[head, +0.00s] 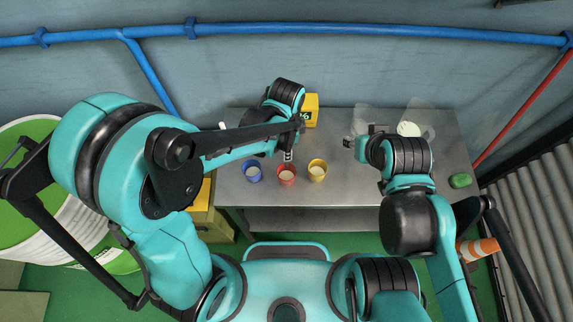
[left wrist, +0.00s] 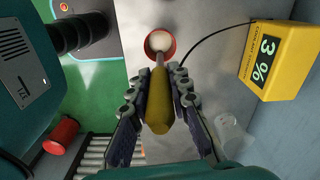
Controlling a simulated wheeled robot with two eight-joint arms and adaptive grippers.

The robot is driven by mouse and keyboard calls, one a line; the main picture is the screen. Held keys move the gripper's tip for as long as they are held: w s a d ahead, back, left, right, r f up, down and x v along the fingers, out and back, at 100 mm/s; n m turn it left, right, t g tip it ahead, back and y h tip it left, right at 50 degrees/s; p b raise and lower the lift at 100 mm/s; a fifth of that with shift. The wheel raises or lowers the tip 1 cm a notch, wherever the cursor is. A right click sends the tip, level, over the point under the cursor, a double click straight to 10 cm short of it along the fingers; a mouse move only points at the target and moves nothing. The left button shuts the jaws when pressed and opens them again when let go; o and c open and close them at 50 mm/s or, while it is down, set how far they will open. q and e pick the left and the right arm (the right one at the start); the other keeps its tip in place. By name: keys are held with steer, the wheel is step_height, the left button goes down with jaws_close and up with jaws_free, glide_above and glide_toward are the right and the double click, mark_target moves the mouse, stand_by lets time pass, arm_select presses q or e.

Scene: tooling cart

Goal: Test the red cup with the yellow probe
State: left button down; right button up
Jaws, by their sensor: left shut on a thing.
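The red cup (head: 286,179) stands upright on the metal cart between the blue cup (head: 252,176) and the yellow cup (head: 318,174), with pale contents. In the left wrist view the red cup (left wrist: 172,49) is just beyond my fingertips. My left gripper (head: 288,154) is above and behind the red cup. In the wrist view my left gripper (left wrist: 160,78) is shut on the yellow probe (left wrist: 158,107). The probe's thin grey rod points at the cup's mouth; I cannot tell how deep its tip is. My right gripper (head: 358,143) is over the cart's right half; its jaw opening is unclear.
A yellow meter box (head: 311,108), with a black cable in the wrist view, stands at the cart's back. Clear vessels (head: 410,127) stand at the back right. A green object (head: 460,180) lies at the right edge. The cart top (head: 350,190) is bare right of the cups.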

stand_by(0.6)
arm_select(q)
step_height(320, 180, up, 4)
steer(key=p, duration=0.3)
steer(key=shift+r, duration=0.1)
